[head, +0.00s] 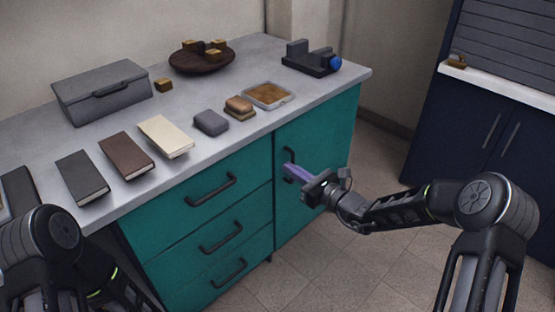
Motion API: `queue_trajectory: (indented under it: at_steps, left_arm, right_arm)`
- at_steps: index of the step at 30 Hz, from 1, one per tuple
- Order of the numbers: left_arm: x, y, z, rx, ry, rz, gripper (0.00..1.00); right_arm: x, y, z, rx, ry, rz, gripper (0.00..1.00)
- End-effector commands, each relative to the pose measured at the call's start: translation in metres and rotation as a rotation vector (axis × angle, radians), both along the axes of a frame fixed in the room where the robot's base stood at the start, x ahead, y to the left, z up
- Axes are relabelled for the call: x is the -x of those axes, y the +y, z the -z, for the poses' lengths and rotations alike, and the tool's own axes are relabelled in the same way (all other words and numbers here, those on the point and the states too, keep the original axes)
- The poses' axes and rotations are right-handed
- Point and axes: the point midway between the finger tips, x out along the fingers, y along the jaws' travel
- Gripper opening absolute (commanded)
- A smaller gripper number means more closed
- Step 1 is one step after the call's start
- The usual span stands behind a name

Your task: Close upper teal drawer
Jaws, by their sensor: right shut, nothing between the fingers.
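The upper teal drawer (180,208) is the top one of a stack in the teal cabinet, with a dark bar handle (212,190). Its front looks level with the drawer fronts below, with no clear gap showing. My right gripper (289,170) is shut and empty, its purple fingers pointing left. It is to the right of the upper drawer, in front of the teal cabinet door and close to that door's dark handle (289,155); I cannot tell whether they touch. My left arm shows at the lower left, but its gripper is out of sight.
The grey countertop (215,105) holds a grey box (102,92), several books, a round dark tray (187,61), a small framed tray (268,96) and a black device with a blue knob (312,62). A navy cabinet (455,125) stands at right. Tiled floor lies between.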

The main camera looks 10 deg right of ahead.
Motion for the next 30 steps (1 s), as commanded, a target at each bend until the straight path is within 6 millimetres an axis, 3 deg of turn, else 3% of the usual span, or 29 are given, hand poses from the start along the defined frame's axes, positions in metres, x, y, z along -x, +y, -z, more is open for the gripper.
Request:
queue_trajectory:
  at_steps: [3,9,25,30]
  left_arm:
    - [0.001,0.000,-0.004,0.000,0.001,0.000,0.22]
    - [0.001,0.000,-0.005,0.000,0.001,0.001,0.22]
    - [0.001,0.000,-0.005,0.000,0.001,0.000,0.22]
    - [0.001,0.000,-0.005,0.000,0.001,0.000,0.22]
  right_arm:
    - [0.018,-0.014,-0.002,0.000,-0.001,0.001,0.00]
    - [0.033,-0.024,-0.001,0.000,-0.001,0.000,0.00]
    - [0.034,-0.025,0.001,0.006,0.001,0.000,0.00]
    - [0.042,-0.017,0.027,0.107,0.055,-0.042,0.00]
